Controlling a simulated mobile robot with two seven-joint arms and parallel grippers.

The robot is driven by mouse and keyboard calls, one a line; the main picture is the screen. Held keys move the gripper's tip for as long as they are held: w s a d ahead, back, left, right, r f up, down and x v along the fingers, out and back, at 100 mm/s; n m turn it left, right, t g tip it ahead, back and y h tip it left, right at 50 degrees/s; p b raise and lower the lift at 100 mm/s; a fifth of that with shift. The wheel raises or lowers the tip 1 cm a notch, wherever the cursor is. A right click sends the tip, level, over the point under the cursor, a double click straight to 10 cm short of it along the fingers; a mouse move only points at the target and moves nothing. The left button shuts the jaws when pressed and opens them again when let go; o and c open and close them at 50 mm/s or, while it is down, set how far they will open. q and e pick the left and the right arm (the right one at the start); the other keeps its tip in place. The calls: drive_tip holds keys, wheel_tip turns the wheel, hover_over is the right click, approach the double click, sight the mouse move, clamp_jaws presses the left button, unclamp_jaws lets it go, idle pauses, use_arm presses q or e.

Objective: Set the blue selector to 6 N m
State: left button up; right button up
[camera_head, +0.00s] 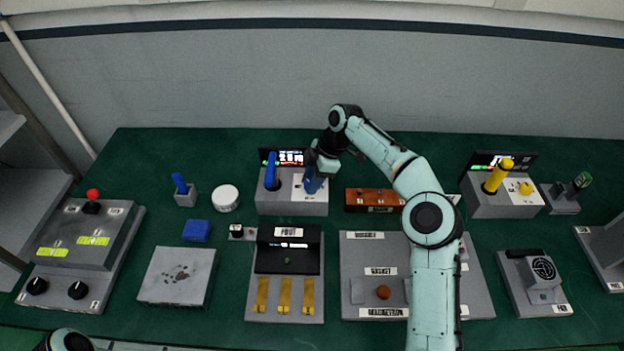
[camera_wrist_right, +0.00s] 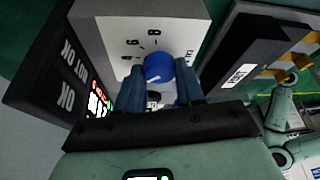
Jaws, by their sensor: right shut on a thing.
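The blue selector (camera_wrist_right: 158,67) is a round knob on the white dial plate (camera_wrist_right: 120,30) of a grey box (camera_head: 290,205). Small numbers run around it; an 8 is readable, but I cannot tell which number it points at. My right gripper (camera_wrist_right: 160,88) is shut on the selector, one dark blue finger on each side. In the head view the right gripper (camera_head: 314,182) hides most of the selector. A blue lever (camera_head: 271,170) stands on the left of the same box. The lit display (camera_head: 290,158) is behind, its digits too small to read. My left gripper is out of view.
An orange-brown block (camera_head: 372,200) lies just right of the box. A black-topped unit with yellow tabs (camera_head: 287,258) stands in front. A white round jar (camera_head: 225,198) and a blue block (camera_head: 196,231) are to the left. A yellow-handled box (camera_head: 500,190) stands far right.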

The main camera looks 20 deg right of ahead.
drive_tip(key=m+t+b, duration=0.1)
drive_tip(key=m+b, duration=0.1)
drive_tip(key=m, duration=0.1)
drive_tip(key=shift+s+f, duration=0.1)
drive_tip(key=shift+f, duration=0.05)
drive_tip(key=m+b, duration=0.1)
drive_tip(key=m, duration=0.1)
drive_tip(key=m+t+h, duration=0.1)
drive_tip(key=shift+s+a+m+t+b, duration=0.1)
drive_tip(key=shift+m+t+b, duration=0.2)
drive_tip(key=shift+m+b, duration=0.1)
drive_tip(key=m+h, duration=0.1)
drive_tip(key=m, duration=0.2)
drive_tip(key=shift+m+t+b, duration=0.3)
drive_tip(key=shift+b, duration=0.05)
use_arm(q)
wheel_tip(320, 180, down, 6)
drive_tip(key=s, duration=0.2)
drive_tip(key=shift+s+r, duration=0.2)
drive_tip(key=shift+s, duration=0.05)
use_arm(e)
drive_tip(key=m+h, duration=0.2)
drive_tip(key=m, duration=0.2)
drive_tip(key=shift+a+m, duration=0.1)
drive_tip(key=shift+m, duration=0.6)
drive_tip(key=o, duration=1)
drive_tip(key=shift+o, duration=0.2)
